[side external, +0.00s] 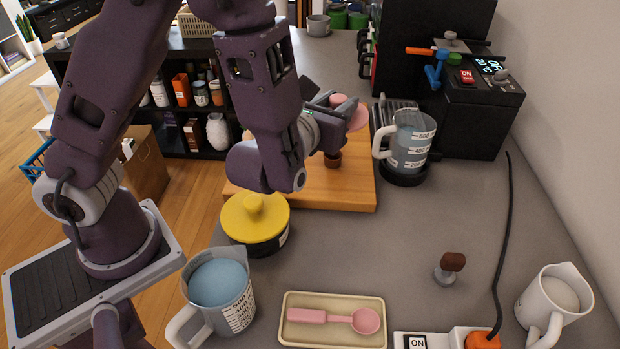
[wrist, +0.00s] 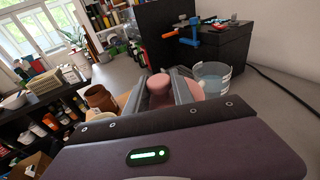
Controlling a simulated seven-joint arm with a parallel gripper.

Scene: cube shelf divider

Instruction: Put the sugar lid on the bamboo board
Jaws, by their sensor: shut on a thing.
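The pink lid (side external: 356,119) is held up in the air by my gripper (side external: 338,104), over the far part of the bamboo board (side external: 352,192). In the wrist view my fingers (wrist: 161,84) are shut on the lid's round pink knob (wrist: 158,83). Part of the lid's pink disc shows beside the right finger in that view. My arm hides much of the board's left side. A small brown jar (side external: 333,160) stands on the board below my gripper and also shows in the wrist view (wrist: 100,98).
A measuring jug (side external: 411,142) stands on a black stand just right of the board. A yellow-lidded pot (side external: 255,218) sits at the board's near-left edge. A black machine (side external: 470,115) stands behind. A tray with a pink scoop (side external: 335,316) lies in front. The middle counter is mostly clear.

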